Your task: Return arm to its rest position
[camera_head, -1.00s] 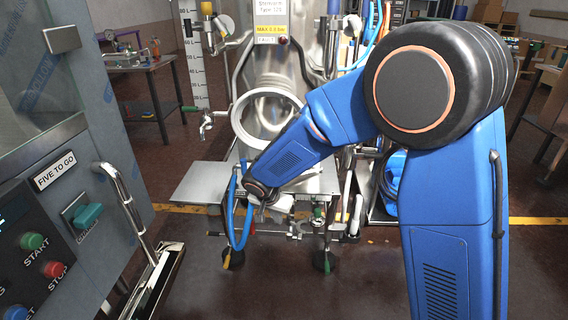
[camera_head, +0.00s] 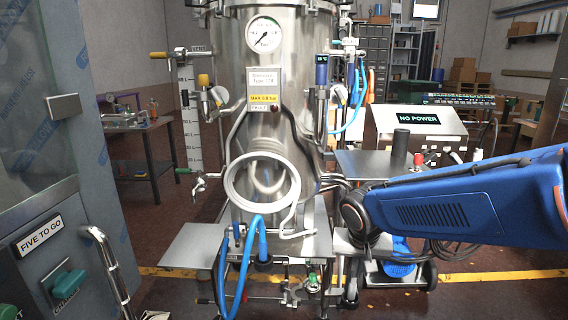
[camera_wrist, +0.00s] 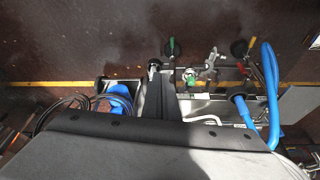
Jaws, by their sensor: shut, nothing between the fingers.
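My blue arm (camera_head: 450,210) reaches in from the right edge of the head view. Its wrist end hangs to the right of the steel tank's (camera_head: 290,120) lower part. In the wrist view my gripper (camera_wrist: 158,90) points away from the camera, its dark fingers shut with nothing held. The floor and the tank's lower fittings lie beyond it. In the head view the fingers are hard to make out against the metal stand.
A steel side shelf (camera_head: 195,246) and looped blue hoses (camera_head: 238,265) stick out at the tank's front. A grey cabinet (camera_head: 65,170) stands at left. A display box reading NO POWER (camera_head: 418,122) stands at right behind my arm. Open floor (camera_head: 150,215) lies between cabinet and tank.

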